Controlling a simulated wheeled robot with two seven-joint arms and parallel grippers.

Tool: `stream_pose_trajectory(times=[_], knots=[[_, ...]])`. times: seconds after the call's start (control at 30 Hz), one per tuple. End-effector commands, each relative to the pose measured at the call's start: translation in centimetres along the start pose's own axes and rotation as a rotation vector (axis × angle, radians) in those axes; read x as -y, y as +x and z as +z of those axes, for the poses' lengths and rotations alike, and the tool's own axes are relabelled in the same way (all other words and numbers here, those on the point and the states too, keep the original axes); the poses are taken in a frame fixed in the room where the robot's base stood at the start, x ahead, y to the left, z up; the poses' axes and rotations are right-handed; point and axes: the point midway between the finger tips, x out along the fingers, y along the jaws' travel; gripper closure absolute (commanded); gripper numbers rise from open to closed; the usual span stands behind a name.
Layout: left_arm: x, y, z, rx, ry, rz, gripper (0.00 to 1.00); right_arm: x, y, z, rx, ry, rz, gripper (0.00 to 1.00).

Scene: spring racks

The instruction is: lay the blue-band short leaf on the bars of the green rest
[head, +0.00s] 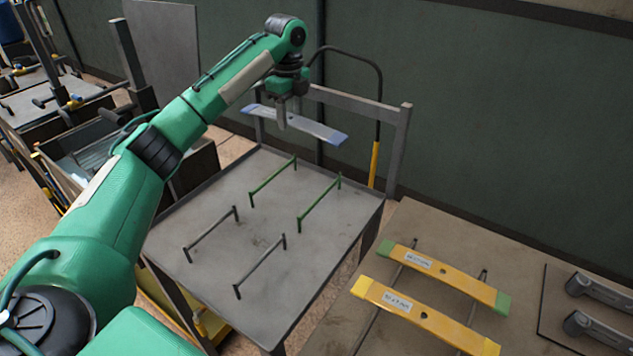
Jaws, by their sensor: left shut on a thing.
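My left gripper (288,106) is shut on a short grey leaf with blue bands at its ends, the blue-band short leaf (315,128). It holds the leaf in the air, above the back part of the grey table. The green rest (273,181) is a pair of green bars standing on that table, in front of and below the leaf. Both green bars are bare. The leaf looks apart from the bars. The middle of the leaf is partly hidden by the gripper fingers. My right gripper is not in view.
A second rest with dark bars (211,233) stands empty on the grey table (225,288), nearer me. To the right, a brown table (420,232) bears a green-ended yellow leaf (455,277) and a yellow-ended one (420,315). A frame post (399,150) rises behind the grey table.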

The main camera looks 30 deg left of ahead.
Motion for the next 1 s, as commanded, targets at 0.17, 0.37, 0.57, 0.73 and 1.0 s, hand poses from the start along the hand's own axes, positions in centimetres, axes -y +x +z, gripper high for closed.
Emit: stream_pose_trajectory(times=[0.17, 0.37, 0.57, 0.73, 1.0], knots=[[0.2, 1.6, 0.3, 0.000, -0.012, 0.003, 0.96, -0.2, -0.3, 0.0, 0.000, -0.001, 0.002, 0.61], [0.1, 6.1, 0.3, 0.000, -0.011, 0.004, 0.96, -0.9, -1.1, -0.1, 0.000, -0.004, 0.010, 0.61], [0.1, 10.8, 0.3, -0.001, -0.012, 0.004, 0.96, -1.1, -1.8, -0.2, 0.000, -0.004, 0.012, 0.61], [0.2, 14.0, 0.2, -0.001, -0.010, 0.001, 0.96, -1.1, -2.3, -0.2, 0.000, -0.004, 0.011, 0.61], [0.3, 15.9, 0.3, -0.001, -0.010, -0.001, 0.96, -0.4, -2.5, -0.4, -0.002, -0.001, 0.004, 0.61]])
